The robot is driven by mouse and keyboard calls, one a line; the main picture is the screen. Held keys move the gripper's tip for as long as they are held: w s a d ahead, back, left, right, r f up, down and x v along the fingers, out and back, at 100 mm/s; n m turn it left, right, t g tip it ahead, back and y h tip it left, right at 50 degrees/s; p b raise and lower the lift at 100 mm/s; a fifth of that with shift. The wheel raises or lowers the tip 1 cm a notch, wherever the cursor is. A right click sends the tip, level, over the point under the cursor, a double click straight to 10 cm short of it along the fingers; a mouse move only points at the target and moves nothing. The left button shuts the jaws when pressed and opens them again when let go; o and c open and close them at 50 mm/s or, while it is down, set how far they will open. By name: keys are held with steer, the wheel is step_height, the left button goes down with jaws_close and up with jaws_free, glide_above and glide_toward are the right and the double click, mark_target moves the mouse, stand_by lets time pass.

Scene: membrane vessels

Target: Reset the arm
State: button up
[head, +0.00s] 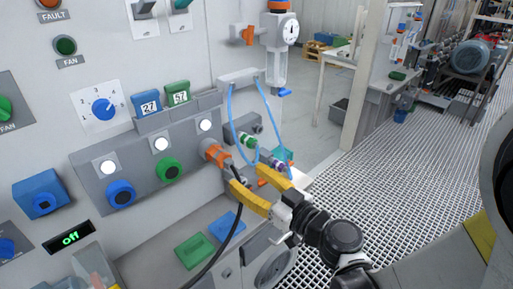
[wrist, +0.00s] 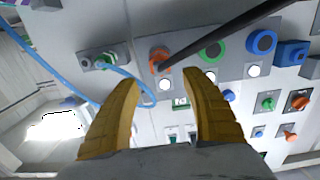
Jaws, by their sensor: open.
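My gripper (head: 252,184) is in the middle of the head view, with its two yellow fingers spread apart and pointing at the grey control panel. In the wrist view my gripper (wrist: 160,85) shows both yellow fingers apart with nothing held between them. An orange connector (head: 212,153) with a black cable (head: 228,240) sits on the panel just beyond the fingertips in the head view. In the wrist view the orange connector (wrist: 158,57) lies ahead of the gap between the fingers. I cannot tell whether a fingertip touches the cable.
Blue tubes (head: 232,120) loop close to my fingers. A green block (head: 195,251) and a blue block (head: 226,226) lie below. Grated floor (head: 400,150) is open to the right.

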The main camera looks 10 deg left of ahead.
steer(key=w+d+r+m+t+h, duration=0.3)
steer(key=d+r+m+h, duration=0.1)
steer(key=d, duration=0.4)
steer(key=w+d+r+m+t+h, duration=0.3)
steer(key=d+r+h, duration=0.2)
steer(key=d, duration=0.3)
steer(key=s+d+f+m+g+h, duration=0.2)
steer(key=d+f+m+h, duration=0.15)
steer(key=d+h, duration=0.45)
steer(key=s+d+f+g+y, duration=0.1)
steer(key=s+f+g, duration=0.3)
steer(key=s, duration=0.4)
steer(key=s+d+f+g+y, duration=0.1)
steer(key=s+f+g, duration=0.3)
steer(key=s, duration=0.5)
steer(key=shift+f+g+y, duration=0.3)
steer(key=shift+f+y, duration=0.15)
steer(key=shift+y, duration=0.35)
